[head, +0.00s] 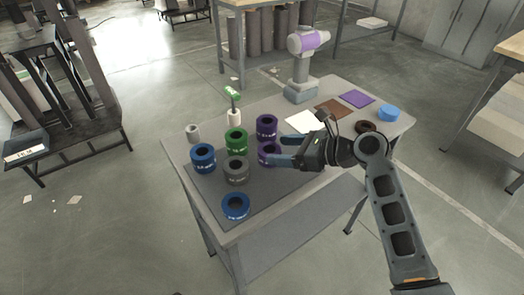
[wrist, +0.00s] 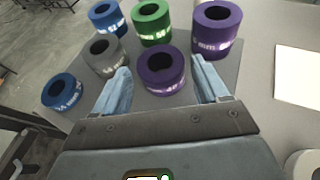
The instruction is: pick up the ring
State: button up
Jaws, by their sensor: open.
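Several thick rings stand on a dark mat (head: 210,190) on the grey table. A purple ring (head: 266,157) is at my gripper (head: 277,151); in the wrist view this ring (wrist: 162,72) lies between the two blue fingers, with gaps on both sides. My gripper is open and empty. A second, larger-looking purple ring (head: 266,127) stands behind it. A green ring (head: 236,145), a grey ring (head: 236,175), a blue ring (head: 203,162) and another blue ring (head: 235,210) stand to the left and front. The task does not name a colour.
A green-headed tool (head: 233,108) and a small grey cylinder (head: 192,134) stand at the back left. A white and purple machine (head: 302,85) stands at the back. White, brown (head: 332,110) and purple (head: 357,99) squares, a blue piece (head: 388,113) and a dark brown ring (head: 365,127) lie right.

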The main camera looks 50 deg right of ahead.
aim_at(264, 149)
jog(key=x, duration=0.7)
jog(key=shift+s, duration=0.1)
jog(key=c, duration=0.9)
